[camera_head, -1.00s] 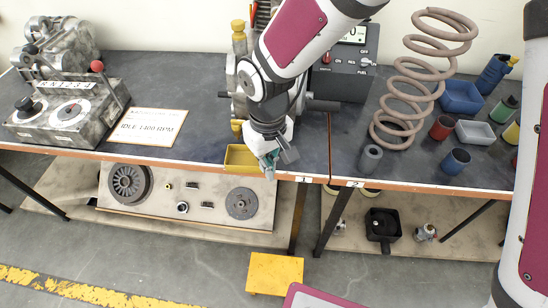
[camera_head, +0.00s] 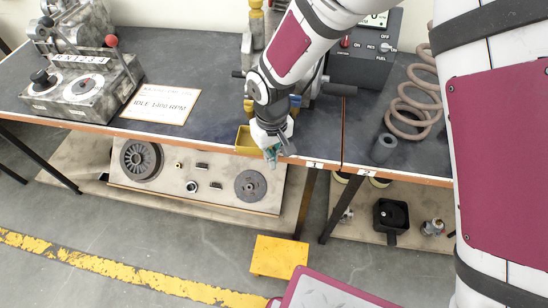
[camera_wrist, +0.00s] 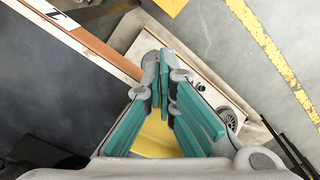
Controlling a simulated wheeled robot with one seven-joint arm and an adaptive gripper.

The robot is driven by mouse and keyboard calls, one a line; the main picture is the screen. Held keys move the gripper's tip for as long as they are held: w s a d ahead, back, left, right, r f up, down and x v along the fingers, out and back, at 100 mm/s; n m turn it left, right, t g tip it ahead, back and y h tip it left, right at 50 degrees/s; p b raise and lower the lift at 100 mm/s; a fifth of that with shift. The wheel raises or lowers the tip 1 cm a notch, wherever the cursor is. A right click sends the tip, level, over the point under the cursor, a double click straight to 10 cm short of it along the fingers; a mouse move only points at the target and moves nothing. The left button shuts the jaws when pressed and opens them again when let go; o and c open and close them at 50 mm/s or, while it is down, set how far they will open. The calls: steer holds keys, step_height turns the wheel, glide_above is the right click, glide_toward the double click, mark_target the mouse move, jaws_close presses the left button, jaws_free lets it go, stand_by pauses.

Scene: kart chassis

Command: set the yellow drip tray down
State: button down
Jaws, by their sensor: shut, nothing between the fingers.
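The yellow drip tray (camera_head: 243,143) is at the bench's front edge, left of the label marked 1, partly hidden by my gripper. I cannot tell whether it rests fully on the top or overhangs the edge. My gripper (camera_head: 272,162) is just right of the tray and in front of it, pointing down past the bench edge. In the wrist view the teal fingers of my gripper (camera_wrist: 164,78) come together at the tips with nothing held. The yellow of the tray (camera_wrist: 155,140) shows between and behind the fingers there.
The bench (camera_head: 195,65) holds a grey lever box (camera_head: 85,88), an idle-speed card (camera_head: 162,106), a fuel control box (camera_head: 365,60), a coil spring (camera_head: 410,112) and a dark cylinder (camera_head: 384,148). A lower shelf carries a parts board (camera_head: 215,188). A yellow step (camera_head: 279,256) stands on the floor.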

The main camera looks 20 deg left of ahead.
mark_target(245, 144)
steer(key=shift+w+a+b, duration=0.35)
steer(key=shift+w+a, duration=0.25)
steer(key=shift+a, duration=0.2)
steer(key=shift+w+a+b, duration=0.35)
steer(key=shift+w+a, duration=0.25)
steer(key=shift+a, duration=0.15)
